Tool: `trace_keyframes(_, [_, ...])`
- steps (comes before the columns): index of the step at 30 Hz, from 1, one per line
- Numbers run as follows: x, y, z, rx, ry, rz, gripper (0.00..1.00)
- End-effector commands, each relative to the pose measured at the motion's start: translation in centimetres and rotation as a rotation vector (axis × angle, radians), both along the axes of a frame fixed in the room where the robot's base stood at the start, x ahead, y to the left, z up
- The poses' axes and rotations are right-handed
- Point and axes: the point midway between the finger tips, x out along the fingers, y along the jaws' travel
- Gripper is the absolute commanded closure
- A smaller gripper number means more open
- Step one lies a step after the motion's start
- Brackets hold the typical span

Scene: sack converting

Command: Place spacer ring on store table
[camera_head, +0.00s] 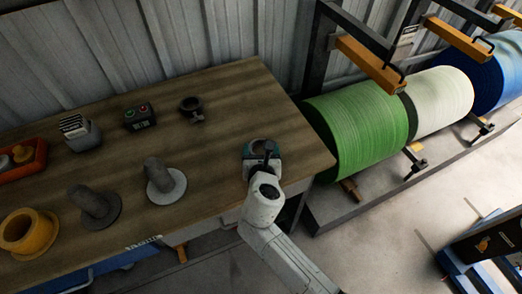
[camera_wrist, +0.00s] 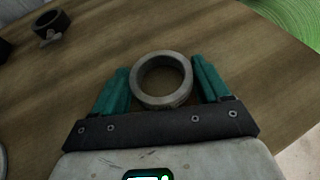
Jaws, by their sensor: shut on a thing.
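The spacer ring (camera_wrist: 162,101) is a grey ring between the two teal fingers of my gripper (camera_wrist: 161,88) in the wrist view. My gripper is shut on it. In the head view the ring (camera_head: 258,144) shows at the tip of my gripper (camera_head: 261,152), over the right end of the wooden table (camera_head: 226,98). I cannot tell whether the ring touches the table top.
A dark clamp-like ring (camera_head: 191,106) lies on the table, left of my gripper. A grey flanged spindle (camera_head: 163,181), a darker one (camera_head: 92,205), a yellow flanged spool (camera_head: 27,232), a button box (camera_head: 139,116) and an orange tray (camera_head: 22,163) stand farther left. A green roll (camera_head: 357,133) is close to the table's right edge.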

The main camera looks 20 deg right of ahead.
Motion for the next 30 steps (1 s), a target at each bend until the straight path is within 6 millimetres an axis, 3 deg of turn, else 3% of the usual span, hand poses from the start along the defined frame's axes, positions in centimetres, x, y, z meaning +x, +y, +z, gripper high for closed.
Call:
trace_keyframes(9, [0.0,0.0,-0.2,0.000,-0.002,0.000,0.66])
trace_keyframes(10, [0.0,0.0,-0.2,0.001,0.000,0.000,0.23])
trace_keyframes(17, [0.0,0.0,-0.2,0.000,0.000,0.000,0.01])
trace_keyframes(26, [0.0,0.0,0.3,0.001,-0.001,0.001,0.00])
trace_keyframes(30, [-1.4,0.6,0.7,0.000,0.000,0.002,0.00])
